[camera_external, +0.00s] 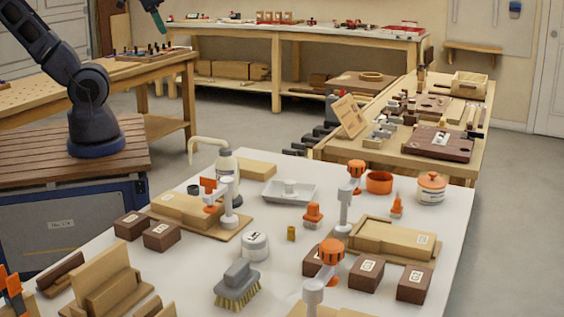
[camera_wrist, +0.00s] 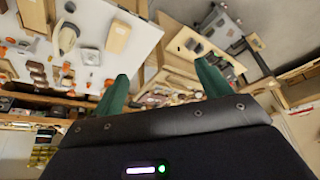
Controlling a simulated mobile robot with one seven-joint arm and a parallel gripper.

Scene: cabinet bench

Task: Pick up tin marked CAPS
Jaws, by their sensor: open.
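A round white tin (camera_external: 254,245) with a dark-printed label stands near the middle of the white table (camera_external: 188,285) in the external view. A white canister with an orange lid (camera_external: 431,188) also carries a label, at the table's far right. Both labels are too small to read, so I cannot tell which one says CAPS. My gripper (camera_external: 157,20) is at the top edge of the external view, high up and far from both. In the wrist view my gripper (camera_wrist: 163,82) shows two green fingers spread apart with nothing between them. I cannot make out either tin there.
A brush (camera_external: 237,285) lies in front of the round tin, and a small brass cylinder (camera_external: 291,233) stands to its right. White posts with orange tops (camera_external: 330,252) rise nearby. A pump bottle (camera_external: 227,163) stands behind. Brown boxes (camera_external: 162,237) and wooden blocks crowd the table's sides.

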